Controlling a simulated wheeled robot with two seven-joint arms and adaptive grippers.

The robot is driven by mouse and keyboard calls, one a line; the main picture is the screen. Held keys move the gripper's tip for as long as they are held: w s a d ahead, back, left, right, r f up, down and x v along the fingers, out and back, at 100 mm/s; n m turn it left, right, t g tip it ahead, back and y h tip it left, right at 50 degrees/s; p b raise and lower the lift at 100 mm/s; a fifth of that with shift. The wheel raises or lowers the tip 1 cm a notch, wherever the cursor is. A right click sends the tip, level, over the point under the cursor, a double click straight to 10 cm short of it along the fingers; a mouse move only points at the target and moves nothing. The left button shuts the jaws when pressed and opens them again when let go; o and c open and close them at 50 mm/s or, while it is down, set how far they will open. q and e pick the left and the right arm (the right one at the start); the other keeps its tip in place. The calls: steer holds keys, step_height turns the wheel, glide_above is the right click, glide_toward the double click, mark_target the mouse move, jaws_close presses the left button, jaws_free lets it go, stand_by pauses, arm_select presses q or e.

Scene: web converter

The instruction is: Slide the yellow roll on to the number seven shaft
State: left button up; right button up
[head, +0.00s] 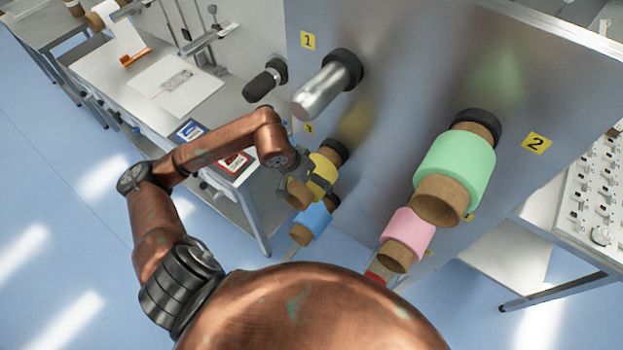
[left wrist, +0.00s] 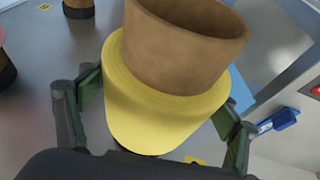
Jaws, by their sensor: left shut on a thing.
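The yellow roll (head: 325,168), with a brown core showing at its near end, is in front of the grey machine panel, below the bare silver shaft. My left gripper (head: 314,184) is shut around it, with one finger on each side; the left wrist view shows the fingers on both sides of the yellow roll (left wrist: 160,105). A black collar (head: 335,150) shows right behind the roll at the panel. I cannot tell whether the roll is around that shaft. I cannot read a number seven on any label. My right gripper is not in view.
The blue roll (head: 312,222) is close below the yellow one. The pink roll (head: 407,235) and large green roll (head: 462,165) are to the right, by label 2 (head: 536,143). The bare silver shaft (head: 322,92) sticks out above. A table (head: 110,75) stands at left.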

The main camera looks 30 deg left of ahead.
mark_target(301, 192)
arm_select(q)
steer(key=shift+c, duration=0.7)
steer(key=shift+r+b, duration=0.2)
steer(key=shift+b, duration=0.15)
steer(key=shift+s, duration=0.1)
steer(key=shift+s+a+b, duration=0.1)
steer(key=shift+s+b, duration=0.3)
steer(key=shift+s, duration=1.95)
steer(key=shift+s+a+b, duration=0.1)
steer(key=shift+b, duration=0.2)
